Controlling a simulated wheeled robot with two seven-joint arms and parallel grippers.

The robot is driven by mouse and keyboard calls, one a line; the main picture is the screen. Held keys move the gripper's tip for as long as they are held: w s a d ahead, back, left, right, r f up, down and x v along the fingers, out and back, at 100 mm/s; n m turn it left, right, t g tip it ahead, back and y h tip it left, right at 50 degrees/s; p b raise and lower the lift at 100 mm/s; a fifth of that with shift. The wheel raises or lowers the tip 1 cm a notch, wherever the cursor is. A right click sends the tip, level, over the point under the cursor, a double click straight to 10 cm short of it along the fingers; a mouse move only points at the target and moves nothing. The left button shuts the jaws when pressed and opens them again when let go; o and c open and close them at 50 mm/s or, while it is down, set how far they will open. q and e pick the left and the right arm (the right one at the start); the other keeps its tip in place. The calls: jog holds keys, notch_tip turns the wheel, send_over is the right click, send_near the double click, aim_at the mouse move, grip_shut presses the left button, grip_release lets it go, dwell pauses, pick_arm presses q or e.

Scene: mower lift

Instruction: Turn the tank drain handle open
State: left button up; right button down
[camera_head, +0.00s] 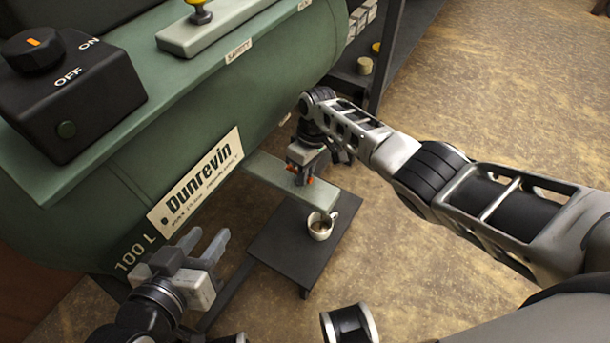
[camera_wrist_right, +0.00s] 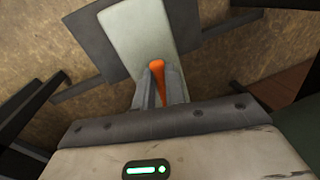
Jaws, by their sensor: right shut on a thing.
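The tank (camera_head: 110,215) is a large green cylinder labelled "Dunrevin" and "100 L". The drain handle is orange; small bits of it (camera_head: 293,169) show at my right fingertips, over a pale green plate (camera_head: 265,170) low on the tank's side. My right gripper (camera_head: 301,176) is shut on the handle, with the arm coming in from the right. In the right wrist view the orange handle (camera_wrist_right: 157,70) stands between the two fingers, in front of the plate (camera_wrist_right: 140,35). My left gripper (camera_head: 204,245) is open and empty, left of the plate. The drain valve itself is hidden.
A white mug (camera_head: 319,226) with dark contents stands on a low dark stand (camera_head: 280,240) below the plate. Shelving (camera_head: 365,65) stands behind. Floor at right is clear.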

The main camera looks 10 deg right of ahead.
jog(key=shift+w+n, duration=0.1)
jog(key=shift+n, duration=0.4)
pick_arm(q)
jog(key=shift+s+d+r, duration=0.1)
jog(key=shift+d+r, duration=0.1)
jog(key=shift+r, duration=0.05)
pick_arm(e)
jog(key=shift+n, duration=0.3)
pick_arm(q)
jog(key=shift+a, duration=0.1)
pick_arm(e)
jog(key=c, duration=1.5)
grip_release()
